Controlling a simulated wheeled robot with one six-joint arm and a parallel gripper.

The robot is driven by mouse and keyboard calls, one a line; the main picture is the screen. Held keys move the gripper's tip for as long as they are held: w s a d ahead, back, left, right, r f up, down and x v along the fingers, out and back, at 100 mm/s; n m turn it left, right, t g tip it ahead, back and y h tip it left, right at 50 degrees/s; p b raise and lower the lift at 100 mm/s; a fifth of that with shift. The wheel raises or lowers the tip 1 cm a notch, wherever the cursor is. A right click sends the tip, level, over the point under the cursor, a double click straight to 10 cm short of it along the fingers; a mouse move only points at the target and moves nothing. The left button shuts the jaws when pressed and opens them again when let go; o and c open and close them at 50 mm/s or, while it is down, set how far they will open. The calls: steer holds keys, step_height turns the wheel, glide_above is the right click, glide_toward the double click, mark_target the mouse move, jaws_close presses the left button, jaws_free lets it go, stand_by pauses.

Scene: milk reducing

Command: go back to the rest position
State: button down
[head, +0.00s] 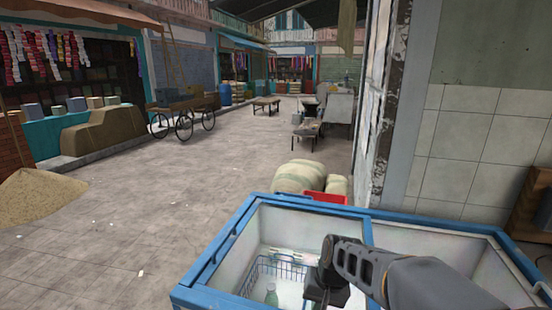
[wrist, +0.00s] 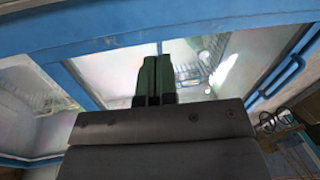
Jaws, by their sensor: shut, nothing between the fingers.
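My gripper (wrist: 154,80) is shut and empty in the wrist view, its two dark green fingers side by side. In the head view my arm reaches in from the lower right over a blue-framed chest cooler (head: 225,243). My gripper hangs over the cooler's left opening there, and its fingertips are hard to make out. The cooler's blue frame (wrist: 85,42) also crosses the wrist view. A wire basket (head: 278,264) sits inside the cooler to the left of my gripper. A pale green bottle (head: 271,295) stands in or beside the basket; I cannot tell which.
Sacks (head: 298,176) and a red crate (head: 325,197) are just behind the cooler. A tiled wall (head: 462,180) closes off the right. Open paved floor (head: 150,220) lies to the left. A cart (head: 183,108) and low tables (head: 267,104) stand farther off.

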steer(key=s+d+r+n+t+h, duration=0.1)
steer(key=s+d+r+t+h, duration=0.1)
steer(key=s+d+r, duration=0.4)
steer(key=shift+s+d+n+t, duration=0.25)
steer(key=shift+s+n+t, duration=0.25)
steer(key=shift+s, duration=1.3)
